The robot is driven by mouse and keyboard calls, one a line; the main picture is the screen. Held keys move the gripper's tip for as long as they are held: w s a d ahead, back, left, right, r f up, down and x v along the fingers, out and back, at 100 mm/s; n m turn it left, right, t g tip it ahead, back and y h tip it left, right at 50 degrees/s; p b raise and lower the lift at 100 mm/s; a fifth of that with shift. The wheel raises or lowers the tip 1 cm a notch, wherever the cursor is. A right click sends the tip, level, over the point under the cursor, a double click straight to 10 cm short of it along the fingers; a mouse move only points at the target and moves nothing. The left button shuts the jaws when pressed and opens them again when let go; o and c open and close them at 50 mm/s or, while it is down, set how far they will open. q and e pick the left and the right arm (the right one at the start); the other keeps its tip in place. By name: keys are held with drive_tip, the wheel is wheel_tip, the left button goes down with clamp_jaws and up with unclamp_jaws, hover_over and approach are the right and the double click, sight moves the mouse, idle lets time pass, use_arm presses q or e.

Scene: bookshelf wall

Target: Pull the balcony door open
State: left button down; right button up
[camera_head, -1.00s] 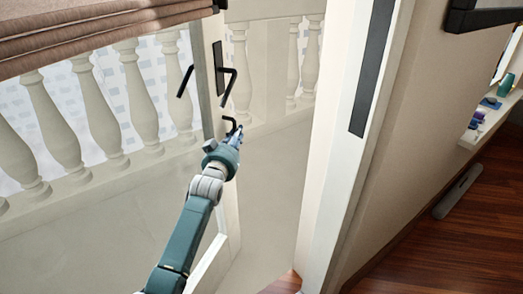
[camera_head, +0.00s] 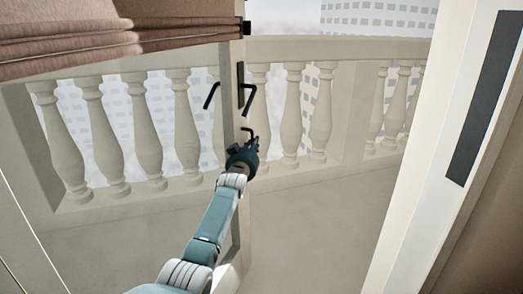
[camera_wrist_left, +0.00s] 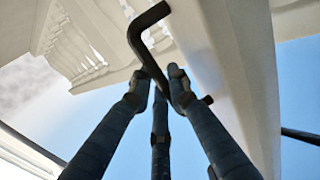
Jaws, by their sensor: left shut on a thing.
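The balcony door (camera_head: 229,105) is a glazed door with a pale frame, seen nearly along its free edge in the head view. It stands open, with a wide gap to the jamb (camera_head: 425,220) on the right. Black lever handles (camera_head: 249,98) sit high on the door edge, one on each side. In the left wrist view, my gripper's dark fingers (camera_wrist_left: 163,82) close around this black bent handle (camera_wrist_left: 149,38). My right gripper is not in view.
A stone balustrade (camera_head: 320,110) runs across the balcony behind the door. The balcony floor (camera_head: 330,220) in the gap is clear. A brown fabric blind (camera_head: 110,35) hangs at upper left. A black plate (camera_head: 485,100) is on the jamb.

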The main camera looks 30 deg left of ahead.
use_arm(q)
drive_tip(key=shift+a, duration=0.1)
drive_tip(key=c, duration=1.7)
unclamp_jaws()
drive_tip(key=shift+s, duration=0.1)
drive_tip(key=v, duration=1.2)
drive_tip(key=shift+f, duration=0.1)
